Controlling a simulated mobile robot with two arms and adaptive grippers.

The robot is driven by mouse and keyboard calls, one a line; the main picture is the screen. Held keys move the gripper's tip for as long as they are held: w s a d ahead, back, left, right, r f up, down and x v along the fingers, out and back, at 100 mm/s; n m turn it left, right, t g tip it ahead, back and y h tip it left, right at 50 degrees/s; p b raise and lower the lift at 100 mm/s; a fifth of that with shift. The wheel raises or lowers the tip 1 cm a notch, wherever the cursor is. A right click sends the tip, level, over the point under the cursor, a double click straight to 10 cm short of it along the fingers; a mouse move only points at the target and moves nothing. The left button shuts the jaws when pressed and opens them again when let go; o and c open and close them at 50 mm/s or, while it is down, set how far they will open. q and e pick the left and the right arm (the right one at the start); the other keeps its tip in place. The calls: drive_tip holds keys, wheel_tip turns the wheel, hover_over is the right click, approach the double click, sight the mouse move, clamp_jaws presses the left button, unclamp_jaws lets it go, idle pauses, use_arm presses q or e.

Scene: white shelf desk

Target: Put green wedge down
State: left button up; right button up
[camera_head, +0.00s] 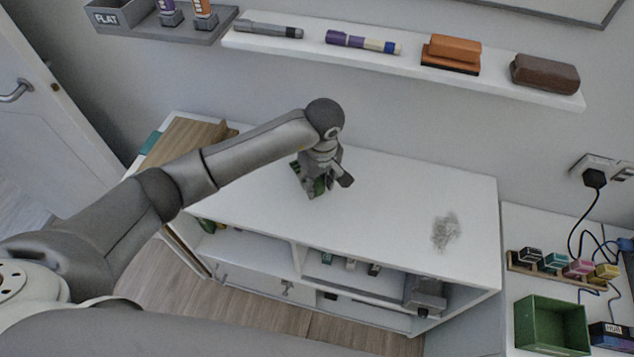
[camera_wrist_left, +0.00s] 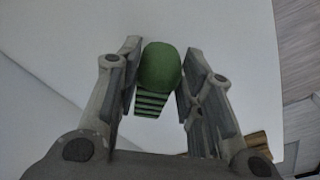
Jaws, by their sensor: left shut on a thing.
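The green wedge (camera_wrist_left: 160,68) shows between the two fingers of my left gripper (camera_wrist_left: 158,85) in the left wrist view, with a rounded end and a ridged face. My left gripper is shut on it. In the head view, my left gripper (camera_head: 325,182) points down at the white desk top (camera_head: 390,200), left of its middle. Only dark green parts of the wedge (camera_head: 308,181) show there, partly hidden by the fingers. I cannot tell whether the wedge touches the desk top. My right gripper is not in view.
A grey smudge (camera_head: 445,231) marks the desk top's right part. A wooden block or board (camera_head: 185,140) is at its left end. A wall shelf (camera_head: 400,65) holds markers and erasers behind. A green bin (camera_head: 550,325) stands at the lower right. The desk top's middle is clear.

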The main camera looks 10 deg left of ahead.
use_arm(q)
drive_tip(key=shift+f, duration=0.9)
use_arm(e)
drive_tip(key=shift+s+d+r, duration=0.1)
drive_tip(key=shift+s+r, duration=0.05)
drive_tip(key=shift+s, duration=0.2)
use_arm(q)
drive_tip(key=o, duration=0.8)
drive_tip(key=shift+f, duration=0.15)
drive_tip(key=shift+c, duration=0.2)
drive_tip(key=o, duration=0.5)
